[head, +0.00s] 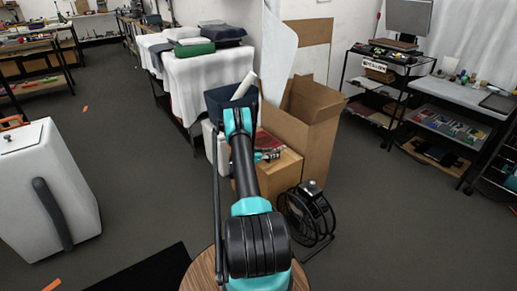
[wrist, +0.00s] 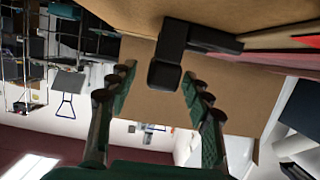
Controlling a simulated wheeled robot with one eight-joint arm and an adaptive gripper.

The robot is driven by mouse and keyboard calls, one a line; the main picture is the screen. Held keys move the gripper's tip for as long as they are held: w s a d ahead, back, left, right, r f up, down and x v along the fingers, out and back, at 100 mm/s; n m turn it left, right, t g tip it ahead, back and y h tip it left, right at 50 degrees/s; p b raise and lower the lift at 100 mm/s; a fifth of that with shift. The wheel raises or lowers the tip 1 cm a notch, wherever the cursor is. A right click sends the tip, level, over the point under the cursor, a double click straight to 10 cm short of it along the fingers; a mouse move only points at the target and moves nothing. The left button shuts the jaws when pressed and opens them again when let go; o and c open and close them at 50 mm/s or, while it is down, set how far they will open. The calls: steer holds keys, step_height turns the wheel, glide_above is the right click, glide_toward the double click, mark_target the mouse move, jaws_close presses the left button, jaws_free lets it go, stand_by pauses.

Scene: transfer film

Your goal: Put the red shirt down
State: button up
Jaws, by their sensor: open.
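A flat red patch, probably the red shirt (head: 268,143), lies on top of a low brown carton (head: 285,170) in the head view. It is partly hidden behind my arm. A red corner also shows at the right edge of the wrist view (wrist: 308,41). My gripper (wrist: 158,73) is open in the wrist view, with its two dark green fingers spread apart. A black block-shaped thing (wrist: 178,52) shows between and beyond the fingertips; I cannot tell whether it touches them. I see no cloth between the fingers. In the head view my arm mostly hides the gripper.
A tall open cardboard box (head: 312,115) stands right behind the carton. A black reel (head: 308,212) stands on the floor to the right. A white-draped table (head: 205,85) is behind on the left. A white case (head: 50,190) stands at left. Grey floor lies open between.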

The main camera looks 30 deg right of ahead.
steer(key=shift+d, duration=0.2)
steer(key=shift+c, duration=0.2)
jaws_close()
